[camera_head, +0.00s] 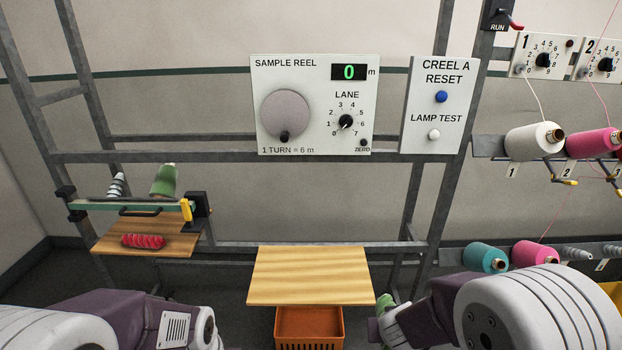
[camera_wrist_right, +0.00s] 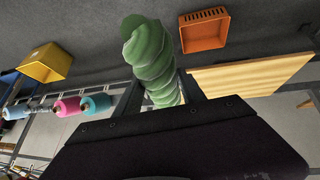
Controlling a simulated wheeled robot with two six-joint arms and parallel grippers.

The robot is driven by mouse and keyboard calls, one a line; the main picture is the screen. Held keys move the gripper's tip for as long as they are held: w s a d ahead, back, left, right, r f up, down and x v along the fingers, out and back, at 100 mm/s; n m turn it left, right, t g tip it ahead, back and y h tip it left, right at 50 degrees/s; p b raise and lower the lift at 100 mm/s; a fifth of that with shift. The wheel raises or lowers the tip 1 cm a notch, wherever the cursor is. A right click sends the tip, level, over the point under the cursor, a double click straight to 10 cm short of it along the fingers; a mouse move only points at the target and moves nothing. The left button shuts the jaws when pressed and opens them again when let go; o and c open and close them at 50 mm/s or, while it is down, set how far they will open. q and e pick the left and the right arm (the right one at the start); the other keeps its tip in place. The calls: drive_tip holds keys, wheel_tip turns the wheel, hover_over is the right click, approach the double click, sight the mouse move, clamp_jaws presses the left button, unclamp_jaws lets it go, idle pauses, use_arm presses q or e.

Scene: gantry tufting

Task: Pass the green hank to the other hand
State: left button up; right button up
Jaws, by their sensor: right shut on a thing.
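The green hank (camera_wrist_right: 150,60) is a twisted skein that sticks out beyond my right gripper (camera_wrist_right: 170,100) in the right wrist view. In the head view only a small part of the green hank (camera_head: 386,302) shows, just right of the wooden table, beside my right arm. My left arm enters at the lower left of the head view, and its gripper is not visible.
A bare wooden table (camera_head: 311,276) stands at centre, with an orange crate (camera_head: 310,325) below it. A red hank (camera_head: 143,241) lies on the left shelf (camera_head: 110,238), below a green cone (camera_head: 164,180). Yarn cones sit on the right rack. A panel (camera_head: 315,104) hangs behind.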

drive_tip(key=shift+r+p, duration=0.45)
drive_tip(key=shift+p, duration=0.05)
drive_tip(key=shift+f, duration=0.1)
